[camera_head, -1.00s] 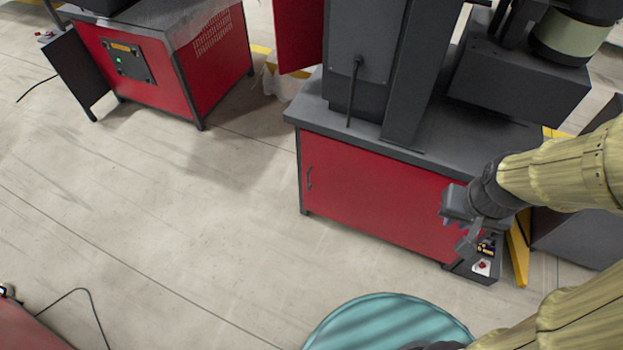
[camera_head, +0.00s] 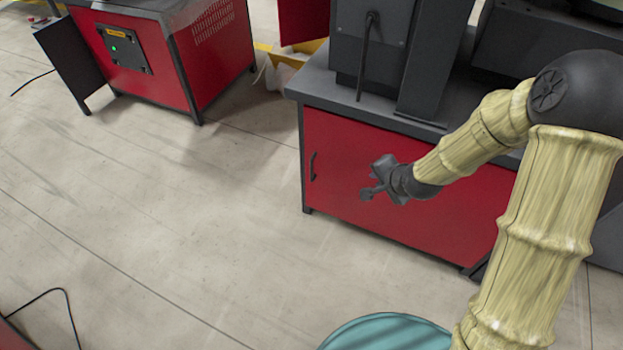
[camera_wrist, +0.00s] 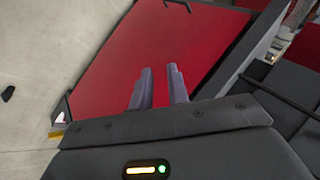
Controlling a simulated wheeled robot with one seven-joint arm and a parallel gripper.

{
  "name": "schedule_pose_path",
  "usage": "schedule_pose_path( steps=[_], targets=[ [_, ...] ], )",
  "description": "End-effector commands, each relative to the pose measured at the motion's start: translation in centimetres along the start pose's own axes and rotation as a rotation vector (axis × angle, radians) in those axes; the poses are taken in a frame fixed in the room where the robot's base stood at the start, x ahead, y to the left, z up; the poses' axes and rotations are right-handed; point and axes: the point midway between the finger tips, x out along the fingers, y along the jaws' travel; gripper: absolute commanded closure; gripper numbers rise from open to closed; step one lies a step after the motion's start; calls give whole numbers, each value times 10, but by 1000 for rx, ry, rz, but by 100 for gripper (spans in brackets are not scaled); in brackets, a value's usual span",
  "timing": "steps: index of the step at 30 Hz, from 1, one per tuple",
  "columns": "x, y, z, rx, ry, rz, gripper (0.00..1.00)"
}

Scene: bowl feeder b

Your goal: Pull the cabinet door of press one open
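A red cabinet door (camera_head: 345,150) fills the front of the dark-framed press cabinet in the head view, and it is closed. Its dark upright handle (camera_head: 313,167) is near the door's left edge. The door also fills much of the wrist view (camera_wrist: 190,40), with the handle (camera_wrist: 178,4) at the top edge. My gripper (camera_head: 369,192) is in front of the door, to the right of the handle and a little lower, apart from it. In the wrist view the two fingers (camera_wrist: 160,88) stand apart with a narrow empty gap, red door showing between them.
A second red cabinet (camera_head: 150,65) with a dark open flap (camera_head: 62,62) stands at the back left. A teal round top (camera_head: 388,333) is at the bottom, near my arm. The floor (camera_head: 200,220) left of the press is clear. A black cable (camera_head: 68,300) lies bottom left.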

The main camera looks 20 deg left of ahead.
Motion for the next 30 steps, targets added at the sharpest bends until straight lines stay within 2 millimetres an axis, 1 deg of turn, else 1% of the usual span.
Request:
schedule_pose_path(
  steps=[1, 3, 5, 6, 12, 16, 21, 23, 27, 30],
  targets=[
    [36, 8, 14, 59, -14, -41, 83],
    [67, 4, 26, 152, -28, -106, 83],
    [92, 1, 37, 236, -43, -162, 83],
    [108, -1, 44, 295, -55, -198, 83],
    [181, -8, 79, 614, -131, -379, 83],
    [222, -10, 96, 841, -192, -492, 83],
    [272, -6, 114, 1161, -279, -634, 83],
    [287, -3, 118, 1276, -311, -685, 83],
    [323, 11, 123, 1549, -382, -800, 83],
    [340, 20, 122, 1712, -425, -875, 83]
  ],
)
